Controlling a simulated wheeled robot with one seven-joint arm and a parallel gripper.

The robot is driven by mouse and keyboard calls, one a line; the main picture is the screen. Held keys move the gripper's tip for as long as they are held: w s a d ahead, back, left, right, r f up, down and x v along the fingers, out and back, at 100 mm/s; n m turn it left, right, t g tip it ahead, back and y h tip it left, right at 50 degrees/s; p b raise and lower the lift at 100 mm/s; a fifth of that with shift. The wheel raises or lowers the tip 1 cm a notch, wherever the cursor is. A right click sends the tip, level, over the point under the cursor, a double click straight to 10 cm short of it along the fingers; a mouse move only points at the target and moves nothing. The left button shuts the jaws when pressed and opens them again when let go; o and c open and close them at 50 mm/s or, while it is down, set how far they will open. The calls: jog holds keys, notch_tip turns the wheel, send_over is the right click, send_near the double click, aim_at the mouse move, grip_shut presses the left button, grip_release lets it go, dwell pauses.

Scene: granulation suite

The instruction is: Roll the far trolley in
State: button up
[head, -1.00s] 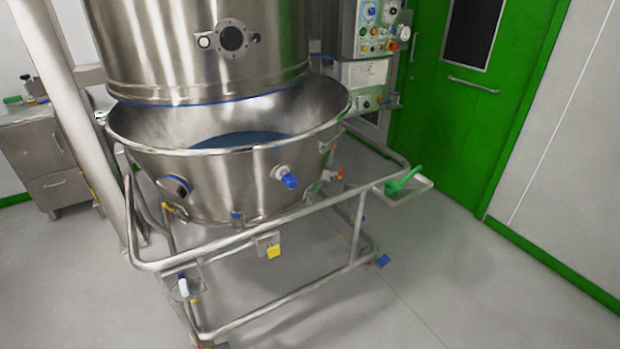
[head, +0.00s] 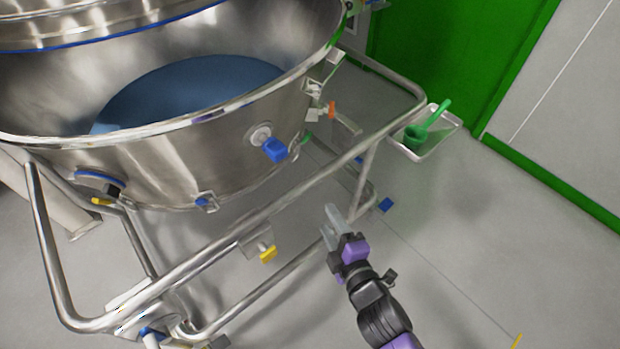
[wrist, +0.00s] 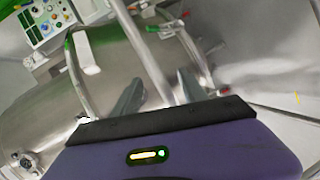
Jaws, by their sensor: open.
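The trolley (head: 215,255) is a tubular steel frame carrying a large steel bowl (head: 190,165) with blue material (head: 190,88) inside. It stands under a steel vessel (head: 100,22), whose lower edge is above the bowl's rim. My gripper (head: 333,222) is open and empty, just in front of the frame's upper rail at its right half, and overlaps the rail region in the picture. Whether it touches is unclear. In the wrist view, the fingers (wrist: 150,95) point toward the steel tubes and the bowl.
A green door (head: 440,50) stands behind. The grey floor at right (head: 520,240) is clear.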

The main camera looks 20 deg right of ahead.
aim_at(314, 185)
jog(key=w+n, duration=0.1)
jog(key=w, duration=0.2)
jog(key=w+n, duration=0.1)
jog(key=w, duration=0.2)
jog(key=w+n+b, duration=0.1)
jog(key=w, duration=0.2)
jog(key=shift+w+d+r+t+h, duration=0.1)
jog(key=shift+w+d+t+h, duration=0.2)
jog(key=shift+h, duration=0.1)
jog(key=w+f, duration=0.1)
jog(key=w, duration=0.6)
jog(key=shift+d+f+b, duration=0.2)
jog(key=shift+d+b, duration=0.1)
jog(key=shift+b, duration=0.15)
grip_shut()
